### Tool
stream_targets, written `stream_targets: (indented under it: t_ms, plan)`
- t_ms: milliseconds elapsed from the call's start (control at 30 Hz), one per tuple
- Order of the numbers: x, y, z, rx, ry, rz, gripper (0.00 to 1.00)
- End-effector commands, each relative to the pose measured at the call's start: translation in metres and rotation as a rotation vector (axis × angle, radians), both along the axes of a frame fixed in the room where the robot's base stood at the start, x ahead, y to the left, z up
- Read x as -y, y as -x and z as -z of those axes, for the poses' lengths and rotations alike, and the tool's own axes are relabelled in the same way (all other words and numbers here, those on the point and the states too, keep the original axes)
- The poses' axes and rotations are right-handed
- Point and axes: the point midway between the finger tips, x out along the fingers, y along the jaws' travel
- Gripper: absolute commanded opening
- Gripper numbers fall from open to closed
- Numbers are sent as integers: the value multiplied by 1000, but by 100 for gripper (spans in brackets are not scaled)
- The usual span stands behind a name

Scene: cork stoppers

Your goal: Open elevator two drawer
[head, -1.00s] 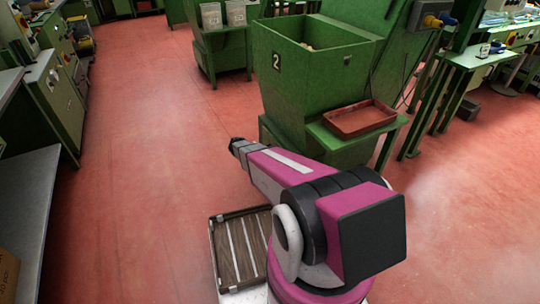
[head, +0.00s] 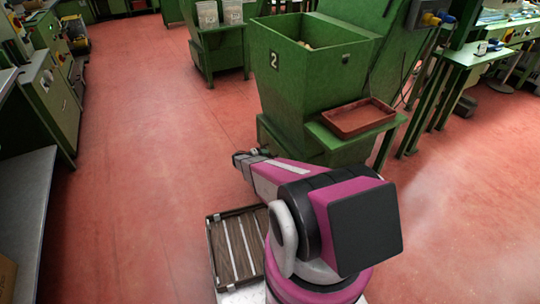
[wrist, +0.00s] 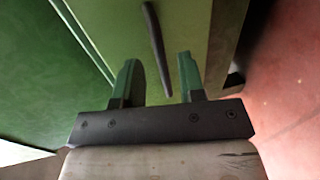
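Elevator two is the green hopper (head: 300,85) marked with a "2", standing ahead of me in the head view. The wrist view shows a lighter green panel (wrist: 197,35), seemingly the drawer front, with a dark bar handle (wrist: 153,30) on it. My gripper (wrist: 158,59) is open, with its two fingers apart on either side of the handle's lower end. I cannot tell whether the fingers are level with the handle or short of it. In the head view my gripper (head: 250,154) is low beside the elevator's base, and my arm hides part of that base.
A red-brown tray (head: 358,119) sits on the green ledge right of the hopper. A grey bench (head: 28,205) stands at the left. Green machines and tables line the back and right. The red floor (head: 150,150) left of the elevator is clear.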

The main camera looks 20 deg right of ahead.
Motion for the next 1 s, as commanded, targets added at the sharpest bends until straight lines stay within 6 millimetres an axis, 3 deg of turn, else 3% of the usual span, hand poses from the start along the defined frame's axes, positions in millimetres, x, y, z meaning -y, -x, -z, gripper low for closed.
stream_targets:
  t_ms: [267, 633, 667, 767, 1000]
  plan:
    - [32, -6, 7, 0, -1, 1, 37]
    - [37, -7, 8, -1, -1, 0, 37]
    - [37, -7, 8, -1, -1, 0, 33]
    - [37, -7, 8, -1, -1, 0, 1]
    - [35, -7, 8, -1, -1, 0, 0]
